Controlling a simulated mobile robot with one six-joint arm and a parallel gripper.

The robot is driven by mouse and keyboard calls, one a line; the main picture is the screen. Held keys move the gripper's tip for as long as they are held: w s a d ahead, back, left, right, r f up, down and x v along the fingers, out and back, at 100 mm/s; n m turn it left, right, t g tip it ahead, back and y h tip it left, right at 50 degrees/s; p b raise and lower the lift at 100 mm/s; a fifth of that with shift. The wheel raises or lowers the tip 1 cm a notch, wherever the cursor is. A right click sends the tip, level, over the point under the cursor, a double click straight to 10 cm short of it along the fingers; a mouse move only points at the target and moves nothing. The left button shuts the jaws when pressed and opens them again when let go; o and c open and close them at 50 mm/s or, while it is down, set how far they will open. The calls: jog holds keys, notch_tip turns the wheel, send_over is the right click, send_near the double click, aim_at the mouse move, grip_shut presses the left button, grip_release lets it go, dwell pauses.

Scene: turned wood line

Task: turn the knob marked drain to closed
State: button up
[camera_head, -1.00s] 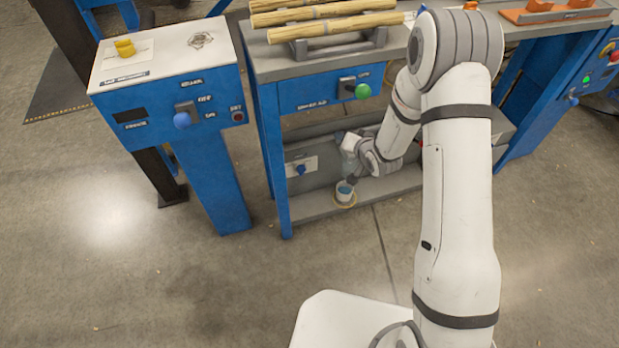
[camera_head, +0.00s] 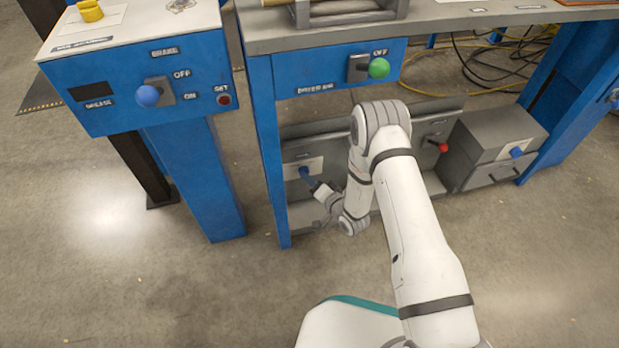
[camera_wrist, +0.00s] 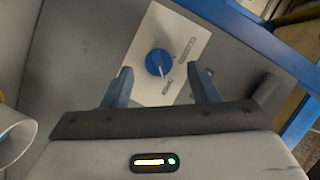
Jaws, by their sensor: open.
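A blue knob (camera_wrist: 157,62) sits on a white plate (camera_wrist: 187,35) on a grey panel, in the upper middle of the wrist view. A pale mark on it points toward the lower of two words, which are blurred. In the head view the blue knob (camera_head: 304,173) is low on the grey panel under the bench; its small label is unreadable. My gripper (camera_wrist: 161,88) is open, one finger at each side below the knob, apart from it and empty. In the head view my gripper (camera_head: 318,188) is just below and right of the knob.
A blue post (camera_head: 268,150) stands left of the panel. A red knob (camera_head: 442,148) and a grey drawer box (camera_head: 500,140) are to the right. A green knob (camera_head: 379,68) is on the bench above. A white round container (camera_wrist: 12,130) is at the wrist view's left edge.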

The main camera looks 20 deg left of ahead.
jog(key=b+x, duration=0.1)
jog(key=x, duration=0.2)
jog(key=shift+w, duration=0.3)
jog(key=shift+a, duration=0.15)
jog(key=c, duration=1)
